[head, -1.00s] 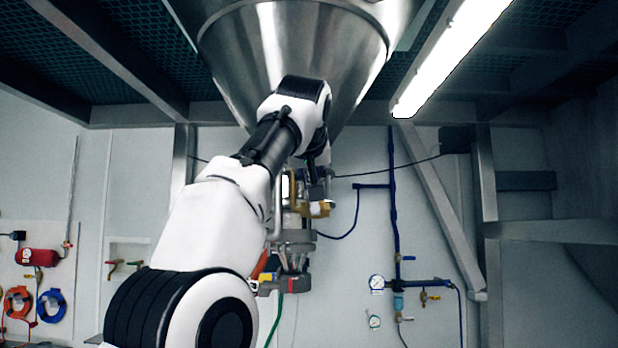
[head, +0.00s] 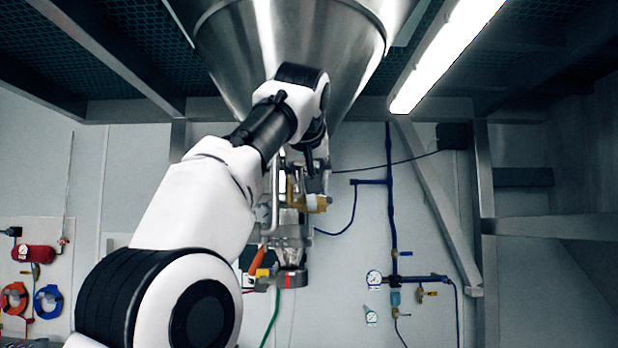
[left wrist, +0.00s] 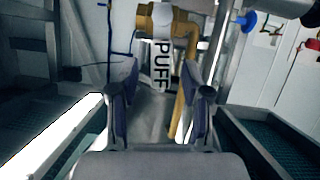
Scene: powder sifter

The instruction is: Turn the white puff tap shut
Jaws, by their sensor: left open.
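The white puff tap (left wrist: 163,62), a flat handle with PUFF in black letters, shows in the left wrist view. It lies ahead of and between the fingers of my left gripper (left wrist: 162,88), with a visible gap on either side. Brass-coloured pipework (left wrist: 186,50) is beside and behind the handle. In the head view my left gripper (head: 316,180) is by the brass fitting (head: 316,204) under the steel hopper, partly hidden by my own arm. The tap's handle cannot be made out clearly there. My left gripper is open and empty. My right gripper is not in view.
The large steel hopper (head: 330,60) hangs just above my arm. Below the brass fitting are an orange handle (head: 257,261) and a green hose (head: 271,320). Blue pipework (head: 391,240) with gauges is on the wall to the right, with free room between.

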